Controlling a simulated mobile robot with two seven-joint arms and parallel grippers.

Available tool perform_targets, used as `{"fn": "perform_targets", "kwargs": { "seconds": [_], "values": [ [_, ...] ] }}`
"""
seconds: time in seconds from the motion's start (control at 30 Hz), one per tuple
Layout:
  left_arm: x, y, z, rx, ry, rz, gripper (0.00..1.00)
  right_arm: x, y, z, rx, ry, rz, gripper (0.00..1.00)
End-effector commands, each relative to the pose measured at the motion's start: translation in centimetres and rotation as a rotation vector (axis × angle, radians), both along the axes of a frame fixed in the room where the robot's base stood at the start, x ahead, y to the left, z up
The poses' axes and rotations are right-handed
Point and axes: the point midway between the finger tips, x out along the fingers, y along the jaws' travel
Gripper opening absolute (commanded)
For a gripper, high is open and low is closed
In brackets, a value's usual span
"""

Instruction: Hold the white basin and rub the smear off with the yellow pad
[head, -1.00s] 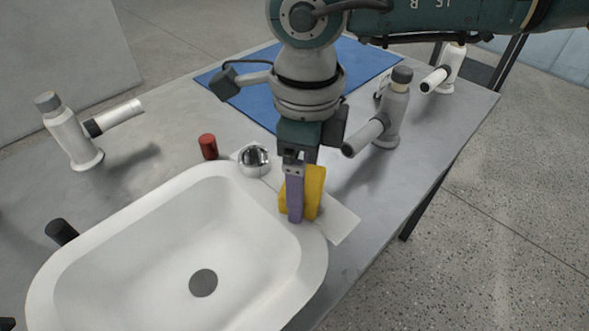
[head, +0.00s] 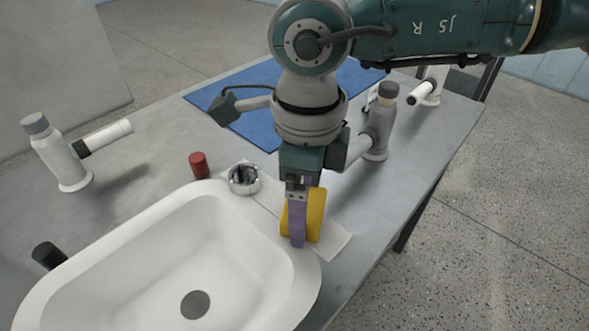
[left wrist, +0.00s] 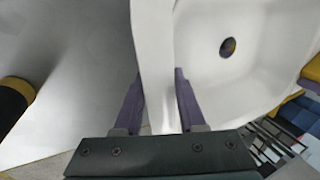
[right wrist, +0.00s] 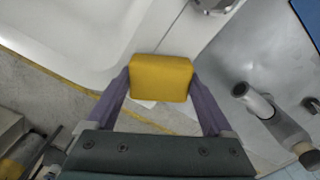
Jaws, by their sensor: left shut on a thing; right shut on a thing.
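The white basin (head: 120,262) fills the lower left of the head view, with a dark drain hole in its floor. My left gripper (left wrist: 160,80) is outside the head view. In the left wrist view it is shut on the basin's rim, one finger on each side of the wall. My right gripper (head: 299,238) is shut on the yellow pad (head: 316,214) beside the basin's far right corner. The pad also shows between the fingers in the right wrist view (right wrist: 161,80). I see no smear; the surface under the pad is hidden.
A pale flat strip (head: 334,244) with a chrome ring (head: 244,180) lies along the basin's far side. A red cylinder (head: 199,165), a black cylinder (head: 48,255) and several white fittings (head: 62,155) stand on the grey table. A blue mat (head: 250,95) lies behind.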

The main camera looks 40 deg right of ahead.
Motion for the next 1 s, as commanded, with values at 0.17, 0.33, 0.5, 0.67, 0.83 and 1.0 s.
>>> {"fn": "perform_targets", "kwargs": {
  "seconds": [0.17,0.33,0.5,0.67,0.83,1.0],
  "values": [
    [0.0,0.1,-0.1,0.002,0.002,0.001,0.00,-1.0,-0.9,-0.1,-0.002,0.001,0.001,0.34],
    [0.0,0.0,-0.1,0.002,0.002,0.001,0.00,-1.6,0.3,0.0,0.000,0.000,0.004,0.34],
    [0.0,0.0,-0.1,0.001,0.001,0.001,0.00,-1.8,1.9,0.0,0.001,0.000,0.002,0.34],
    [0.0,0.0,0.0,0.001,0.001,0.001,0.00,-1.8,2.4,0.0,-0.004,0.000,-0.002,0.34],
    [0.0,0.0,0.0,0.001,0.001,0.001,0.00,-1.6,0.7,0.0,-0.003,-0.001,-0.002,0.34],
    [0.0,0.0,-0.1,0.002,0.002,0.001,0.00,-1.4,-0.9,-0.1,-0.004,0.001,-0.003,0.34]
  ]
}}
